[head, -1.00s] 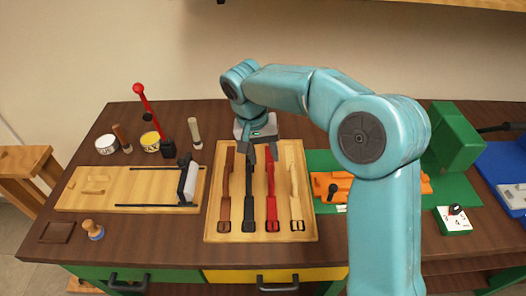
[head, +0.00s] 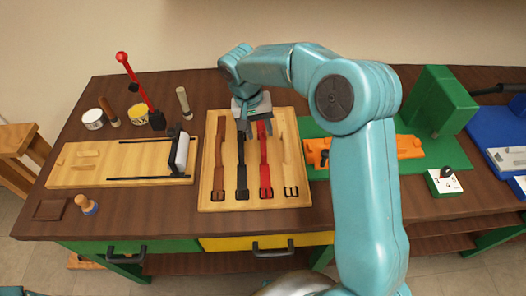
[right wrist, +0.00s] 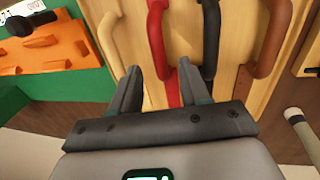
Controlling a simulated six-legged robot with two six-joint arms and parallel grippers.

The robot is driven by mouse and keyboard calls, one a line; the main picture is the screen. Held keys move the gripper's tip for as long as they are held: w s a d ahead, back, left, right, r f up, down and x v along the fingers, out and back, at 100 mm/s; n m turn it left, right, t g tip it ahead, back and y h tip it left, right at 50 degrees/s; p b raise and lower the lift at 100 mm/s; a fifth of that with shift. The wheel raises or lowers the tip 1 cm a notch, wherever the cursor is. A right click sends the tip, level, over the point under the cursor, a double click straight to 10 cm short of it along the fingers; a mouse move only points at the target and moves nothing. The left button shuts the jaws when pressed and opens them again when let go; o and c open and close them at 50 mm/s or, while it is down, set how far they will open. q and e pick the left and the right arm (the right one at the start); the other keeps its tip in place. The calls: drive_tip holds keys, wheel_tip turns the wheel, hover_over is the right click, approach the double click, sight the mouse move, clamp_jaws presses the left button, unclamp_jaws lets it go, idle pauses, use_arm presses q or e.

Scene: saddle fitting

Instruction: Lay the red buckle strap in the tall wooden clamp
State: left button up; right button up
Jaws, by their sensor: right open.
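The red buckle strap (head: 265,165) lies lengthwise on a wooden tray (head: 207,204), between a black strap (head: 241,180) and a pale strap (head: 287,160). Its buckle is toward the front edge. My right gripper (head: 256,131) is open over the far end of the straps. In the right wrist view, the red strap (right wrist: 163,45) runs between the open fingers (right wrist: 160,82), and the black strap (right wrist: 210,40) passes just outside one finger. Height above the tray is hard to judge. I cannot identify a tall wooden clamp for certain; a wooden stand (head: 15,143) shows at the left edge. My left gripper is out of view.
A brown strap (head: 220,165) shares the tray. A wooden board with a roller (head: 182,154) lies left, with a red-knobbed lever (head: 138,88) behind it. An orange block (head: 405,147) on a green base and a green machine (head: 438,98) stand right.

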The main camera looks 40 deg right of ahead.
sight(262, 139)
drive_tip(key=f, duration=0.5)
drive_tip(key=shift+s+d+p, duration=0.35)
drive_tip(key=shift+d+p, duration=0.05)
clamp_jaws()
wheel_tip(262, 139, up, 20)
